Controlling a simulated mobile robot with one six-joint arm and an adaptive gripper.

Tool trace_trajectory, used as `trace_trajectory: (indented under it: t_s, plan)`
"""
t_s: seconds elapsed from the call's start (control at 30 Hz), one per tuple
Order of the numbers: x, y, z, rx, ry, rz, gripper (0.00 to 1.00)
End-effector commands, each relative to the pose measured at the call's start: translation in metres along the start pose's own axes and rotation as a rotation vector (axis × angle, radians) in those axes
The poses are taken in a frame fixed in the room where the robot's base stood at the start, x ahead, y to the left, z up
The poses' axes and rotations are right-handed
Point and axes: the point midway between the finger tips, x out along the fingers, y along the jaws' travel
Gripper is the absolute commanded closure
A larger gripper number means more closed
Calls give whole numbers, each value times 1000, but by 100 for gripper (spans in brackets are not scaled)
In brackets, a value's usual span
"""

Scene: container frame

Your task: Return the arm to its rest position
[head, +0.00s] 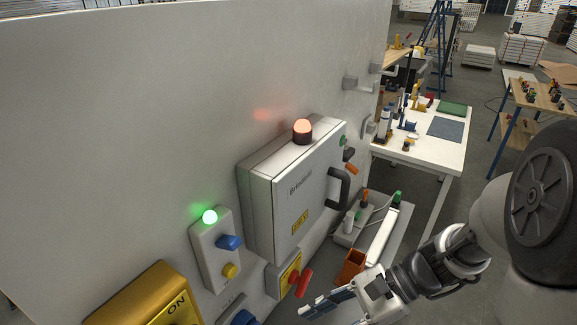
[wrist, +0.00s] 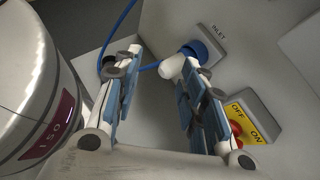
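My gripper (head: 328,302) is at the bottom of the head view, low in front of the wall panel and to the right of the red switch handle (head: 303,283). My arm reaches in from the right edge. In the wrist view my gripper (wrist: 158,62) has its two blue-padded fingers apart, with nothing held between them. Beyond the fingers, the wrist view shows a blue inlet fitting (wrist: 194,50) with a white rounded end. A yellow OFF/ON plate (wrist: 249,118) with a red part sits right of the right finger.
A grey cabinet (head: 285,220) with a dark handle and a lit red lamp (head: 302,131) juts from the wall. A green-lit control box (head: 213,262) and yellow ON box (head: 150,300) stand left. A white drum (wrist: 35,85) is close left of the fingers. A white table (head: 440,150) stands behind.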

Motion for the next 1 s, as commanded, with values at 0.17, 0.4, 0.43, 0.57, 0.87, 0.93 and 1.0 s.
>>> trace_trajectory:
  t_s: [0.17,0.4,0.43,0.57,0.87,0.93,1.0]
  plan:
    - [-11,28,18,-290,215,107,62]
    - [-36,58,29,-670,503,241,62]
    - [-40,60,30,-717,540,257,62]
    - [-59,70,35,-919,702,323,62]
    - [-101,79,49,-1283,1024,437,62]
    - [-107,79,51,-1326,1065,452,62]
    - [-110,79,53,-1351,1092,460,62]
